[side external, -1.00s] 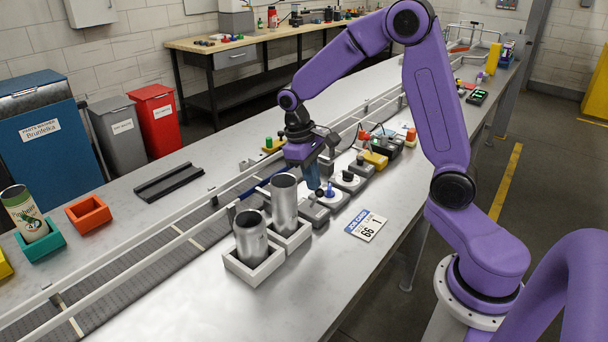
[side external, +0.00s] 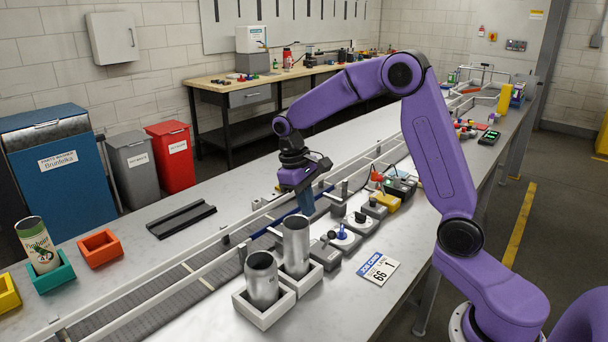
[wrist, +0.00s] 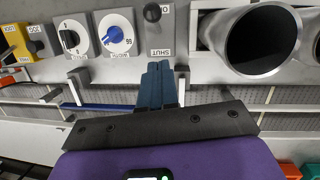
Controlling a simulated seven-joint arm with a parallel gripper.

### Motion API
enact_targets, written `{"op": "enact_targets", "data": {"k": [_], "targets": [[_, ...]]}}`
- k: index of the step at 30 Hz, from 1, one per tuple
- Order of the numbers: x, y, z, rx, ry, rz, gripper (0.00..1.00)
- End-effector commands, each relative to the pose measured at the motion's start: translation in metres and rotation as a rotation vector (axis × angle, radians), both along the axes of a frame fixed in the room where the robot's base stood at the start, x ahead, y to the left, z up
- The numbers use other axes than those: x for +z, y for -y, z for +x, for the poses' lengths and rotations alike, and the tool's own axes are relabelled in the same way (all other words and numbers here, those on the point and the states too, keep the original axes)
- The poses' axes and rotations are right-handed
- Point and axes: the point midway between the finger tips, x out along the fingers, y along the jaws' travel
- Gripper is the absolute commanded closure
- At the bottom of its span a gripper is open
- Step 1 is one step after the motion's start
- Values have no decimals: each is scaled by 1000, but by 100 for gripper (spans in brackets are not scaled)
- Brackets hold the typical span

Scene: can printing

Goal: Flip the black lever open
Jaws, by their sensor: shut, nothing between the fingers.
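The black lever (side external: 331,235) sits on a small grey box (side external: 325,254) at the near end of the row of control boxes, next to the cans. In the wrist view, its round black end (wrist: 152,12) shows near the top edge, on the box with the word SHUT (wrist: 160,52). My gripper (side external: 306,208) is shut and empty, with blue fingers pointing down. It is beyond the box, towards the conveyor rail, apart from the lever. In the wrist view, the closed fingertips (wrist: 158,68) are just below the SHUT label.
Two open metal cans (side external: 262,280) (side external: 296,246) stand in white holders beside the lever box. A blue knob (side external: 342,231) on a white dial is on its other side. The conveyor rail (side external: 210,262) runs behind. A job card (side external: 378,269) lies on clear table in front.

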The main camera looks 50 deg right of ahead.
Motion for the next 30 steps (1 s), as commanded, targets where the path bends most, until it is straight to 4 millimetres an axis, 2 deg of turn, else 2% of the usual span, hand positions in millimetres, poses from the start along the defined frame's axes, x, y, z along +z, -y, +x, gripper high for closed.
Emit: {"op": "enact_targets", "data": {"k": [1,6,13,18,23,26,30], "targets": [[13,-1,1,-1,6,2,100],[48,-6,4,1,6,1,100],[83,-9,8,-1,3,0,100],[94,-10,9,0,2,0,100],[95,-13,6,10,2,1,100],[94,-22,-2,49,9,6,100],[89,-45,-27,157,32,22,100]]}}
